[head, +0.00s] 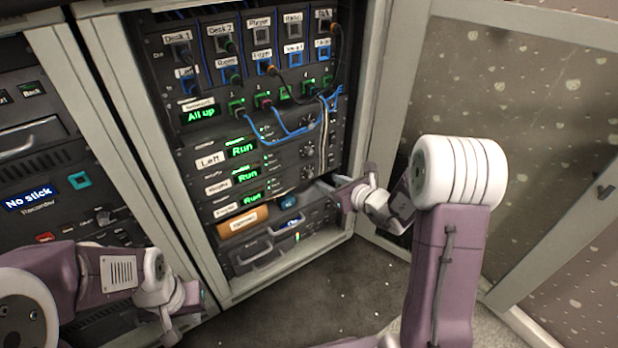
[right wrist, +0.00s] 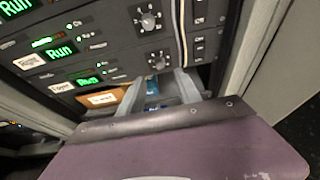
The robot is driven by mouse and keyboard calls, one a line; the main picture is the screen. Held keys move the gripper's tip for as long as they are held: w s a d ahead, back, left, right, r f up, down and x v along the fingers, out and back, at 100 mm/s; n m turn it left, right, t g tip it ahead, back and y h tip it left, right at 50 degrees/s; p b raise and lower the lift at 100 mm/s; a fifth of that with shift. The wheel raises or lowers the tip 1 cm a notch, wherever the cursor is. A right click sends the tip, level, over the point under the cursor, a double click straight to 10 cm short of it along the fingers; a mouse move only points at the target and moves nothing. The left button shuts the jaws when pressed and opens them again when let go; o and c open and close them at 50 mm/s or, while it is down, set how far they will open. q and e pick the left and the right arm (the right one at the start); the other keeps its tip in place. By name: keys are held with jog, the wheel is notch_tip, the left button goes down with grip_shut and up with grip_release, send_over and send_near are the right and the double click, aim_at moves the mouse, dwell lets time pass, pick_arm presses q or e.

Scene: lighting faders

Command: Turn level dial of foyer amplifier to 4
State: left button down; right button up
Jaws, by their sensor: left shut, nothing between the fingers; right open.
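The foyer amplifier (head: 226,210) is the lowest of three stacked amplifiers, with a green "Run" display. Its small label is hard to read. Its level dial (head: 307,172) is at the right end of its front and also shows in the right wrist view (right wrist: 158,60). I cannot read its setting. My right gripper (head: 347,192) is open at the rack's right side. In the right wrist view its fingertips (right wrist: 160,77) are just below the dial in the picture, with nothing between them; contact cannot be told. My left gripper (head: 186,308) is shut and empty, low at the left, away from the amplifier.
Two similar amplifiers with dials sit above, under a patch panel (head: 250,60) with blue and black cables. Below are an orange-brown box (head: 236,221) and a drawer (head: 262,252). The left rack holds a recorder (head: 40,205). An open door panel (head: 520,120) stands at right.

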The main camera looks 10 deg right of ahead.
aim_at(311, 174)
jog(key=b+x, duration=0.2)
jog(key=x, duration=0.2)
jog(key=b+x, duration=0.2)
jog(key=x, duration=0.2)
jog(key=shift+s+f, duration=0.15)
jog(key=shift+f, duration=0.05)
jog(key=shift+w+a, duration=0.15)
jog(key=shift+w, duration=0.3)
grip_shut()
